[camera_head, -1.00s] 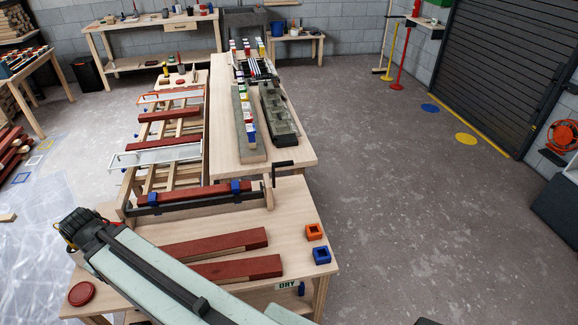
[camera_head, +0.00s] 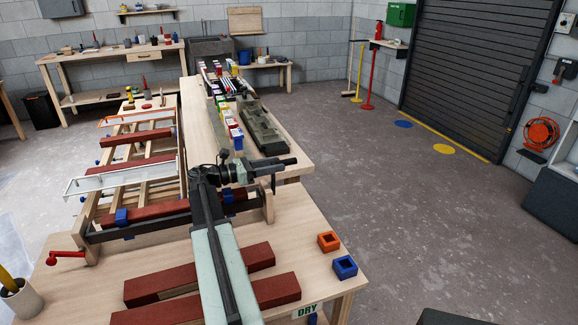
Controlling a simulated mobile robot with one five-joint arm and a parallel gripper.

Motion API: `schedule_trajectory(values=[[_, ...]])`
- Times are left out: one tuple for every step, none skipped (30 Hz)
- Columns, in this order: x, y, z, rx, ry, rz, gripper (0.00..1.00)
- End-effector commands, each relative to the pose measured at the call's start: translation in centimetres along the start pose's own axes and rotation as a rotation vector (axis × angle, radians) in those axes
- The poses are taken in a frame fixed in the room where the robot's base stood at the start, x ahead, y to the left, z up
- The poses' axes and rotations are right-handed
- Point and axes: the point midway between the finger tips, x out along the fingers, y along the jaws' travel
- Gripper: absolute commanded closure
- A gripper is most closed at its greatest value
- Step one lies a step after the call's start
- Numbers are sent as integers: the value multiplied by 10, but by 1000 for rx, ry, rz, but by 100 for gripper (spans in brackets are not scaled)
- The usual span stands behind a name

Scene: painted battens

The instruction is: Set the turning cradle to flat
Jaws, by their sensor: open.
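The turning cradle (camera_head: 158,229) spans the bench between wooden end posts. Its dark bar carries a red batten (camera_head: 150,212), held by blue clamps (camera_head: 122,217); the right clamp is partly behind my arm. A red crank handle (camera_head: 66,257) sticks out at its left end. The right end post (camera_head: 267,203) stands under my wrist, and the black crank there is largely hidden or hard to tell from my gripper. My gripper (camera_head: 289,162) is open, pointing right just above that end. Whether it touches the crank, and whether the batten lies flat, I cannot tell.
Two red battens (camera_head: 262,291) lie on the near bench under my arm. A drying rack (camera_head: 125,165) stands behind, left. The floor to the right (camera_head: 400,220) is clear.

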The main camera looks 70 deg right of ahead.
Motion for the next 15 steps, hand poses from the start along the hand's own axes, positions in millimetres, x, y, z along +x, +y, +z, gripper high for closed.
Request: schedule_trajectory(values=[[10,-1,0,0,1,-2,57],[16,-1,0,1,1,-2,57],[24,-1,0,1,1,-3,57],[30,0,0,1,1,-1,57],[35,0,0,1,1,-1,57],[42,-1,0,1,2,-2,57],[46,0,0,1,2,-1,57],[50,0,0,2,2,0,57],[54,0,-1,2,2,0,57],[56,0,-1,2,2,0,57],[59,0,-1,2,2,0,57],[60,0,-1,2,2,0,57],[61,0,-1,2,2,1,57],[62,0,-1,2,2,1,57],[62,0,-1,2,2,1,57]])
